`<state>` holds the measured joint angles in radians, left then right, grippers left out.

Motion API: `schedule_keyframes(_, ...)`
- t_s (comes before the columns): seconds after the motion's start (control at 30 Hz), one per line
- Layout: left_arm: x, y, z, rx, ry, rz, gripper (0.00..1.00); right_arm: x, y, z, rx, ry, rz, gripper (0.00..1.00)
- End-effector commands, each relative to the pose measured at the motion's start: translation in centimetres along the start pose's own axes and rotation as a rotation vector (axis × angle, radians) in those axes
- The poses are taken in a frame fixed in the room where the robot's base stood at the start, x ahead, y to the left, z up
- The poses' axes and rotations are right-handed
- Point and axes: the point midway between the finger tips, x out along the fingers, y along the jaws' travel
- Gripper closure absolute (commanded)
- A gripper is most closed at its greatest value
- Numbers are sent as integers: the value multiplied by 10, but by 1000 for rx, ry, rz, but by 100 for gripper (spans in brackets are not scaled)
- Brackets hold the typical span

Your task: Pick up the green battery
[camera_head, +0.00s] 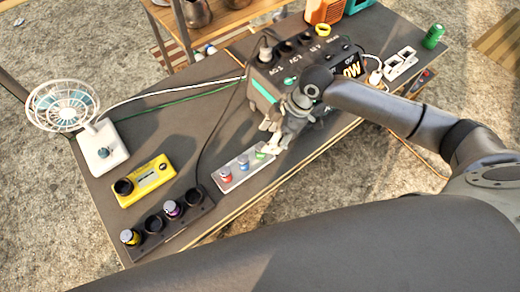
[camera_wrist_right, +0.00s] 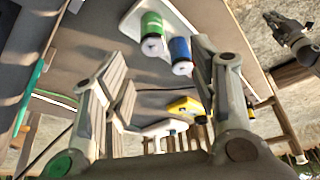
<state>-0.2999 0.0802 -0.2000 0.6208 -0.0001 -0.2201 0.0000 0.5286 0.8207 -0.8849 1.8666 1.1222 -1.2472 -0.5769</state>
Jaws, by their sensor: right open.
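The green battery (camera_head: 260,155) stands at the right end of a light grey tray (camera_head: 231,184), beside a blue battery (camera_head: 243,162) and a red battery (camera_head: 225,174). My right gripper (camera_head: 271,140) is open and empty, its fingertips close to the green battery. In the right wrist view the green battery (camera_wrist_right: 152,34) and the blue battery (camera_wrist_right: 180,56) show beyond the gap between the open fingers (camera_wrist_right: 158,68). I cannot tell whether a finger touches the tray. A grey gripper, likely my left one (camera_wrist_right: 292,34), shows small at the upper right; its jaw state is unclear.
A black power station (camera_head: 300,70) stands right behind my right gripper. A yellow device (camera_head: 144,180), a black holder (camera_head: 172,226) with coloured batteries and a fan (camera_head: 98,150) stand to the left. A green can (camera_head: 433,36) is far right. Cables cross the dark table.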

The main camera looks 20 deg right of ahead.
Motion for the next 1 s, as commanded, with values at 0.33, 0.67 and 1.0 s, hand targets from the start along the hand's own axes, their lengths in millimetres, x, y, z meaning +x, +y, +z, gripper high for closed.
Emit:
schedule_keyframes(0.33, -6, 0, -1, 0, 0, 0, 100, 33, 2, -1, 1, 0, 1, 46)
schedule_keyframes(0.67, -16, 0, -2, 0, 0, 1, 100, 72, 7, -2, 2, 1, -1, 46)
schedule_keyframes(1.0, -16, 0, -2, 0, 0, 1, 100, 81, 8, -1, 1, 0, 1, 46)
